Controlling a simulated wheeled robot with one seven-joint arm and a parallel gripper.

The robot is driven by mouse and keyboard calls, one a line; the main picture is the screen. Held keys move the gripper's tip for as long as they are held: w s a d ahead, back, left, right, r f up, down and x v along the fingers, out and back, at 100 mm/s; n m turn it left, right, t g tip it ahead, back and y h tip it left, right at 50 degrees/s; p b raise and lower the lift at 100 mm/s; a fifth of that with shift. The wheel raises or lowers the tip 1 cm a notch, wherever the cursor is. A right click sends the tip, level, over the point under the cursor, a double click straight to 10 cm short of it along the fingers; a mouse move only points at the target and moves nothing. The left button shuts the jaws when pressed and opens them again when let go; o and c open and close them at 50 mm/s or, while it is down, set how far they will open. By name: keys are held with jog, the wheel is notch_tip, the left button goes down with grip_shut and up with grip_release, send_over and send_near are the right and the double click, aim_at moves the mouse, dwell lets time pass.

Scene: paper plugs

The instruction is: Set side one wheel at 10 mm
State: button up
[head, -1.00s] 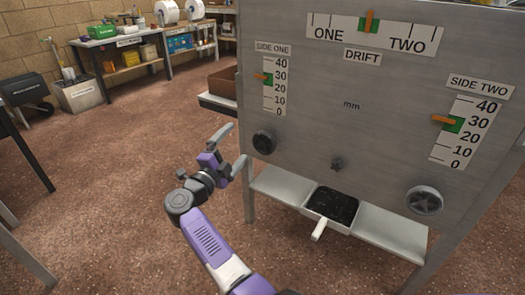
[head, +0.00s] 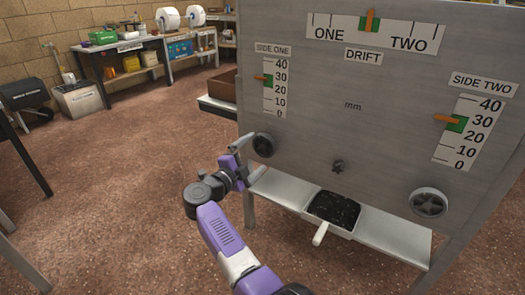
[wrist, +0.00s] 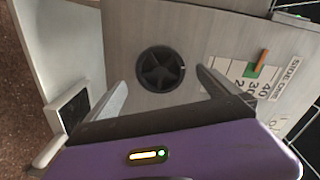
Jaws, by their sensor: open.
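The side one wheel (head: 264,145) is a dark round knob on the grey panel, below the SIDE ONE scale (head: 275,87). In the wrist view the wheel (wrist: 160,69) shows a star-shaped face, beyond and between the two spread fingertips (wrist: 162,82). The fingers look apart from it.
The SIDE TWO wheel (head: 428,203) and scale (head: 468,132) are on the right of the panel. A small star knob (head: 337,166) sits between the wheels. A shelf (head: 283,188) with a black-filled pan (head: 334,208) juts out below.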

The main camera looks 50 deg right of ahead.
jog(key=shift+d+r, duration=0.1)
jog(key=shift+d, duration=0.1)
jog(key=n+p, duration=0.1)
jog(key=p, duration=0.2)
jog(key=shift+r+n, duration=0.3)
jog(key=shift+r, duration=0.05)
jog(key=n+p, duration=0.4)
jog(key=p, duration=0.1)
jog(key=n+p, duration=0.4)
jog(key=n, duration=0.2)
jog(key=n+p, duration=0.1)
jog(key=n, duration=0.1)
jog(key=shift+f+n, duration=0.25)
jog(key=shift+n, duration=0.05)
jog(key=n+p, duration=0.1)
jog(key=n, duration=0.9)
jog(key=shift+f+p, duration=0.2)
jog(key=shift+p, duration=0.1)
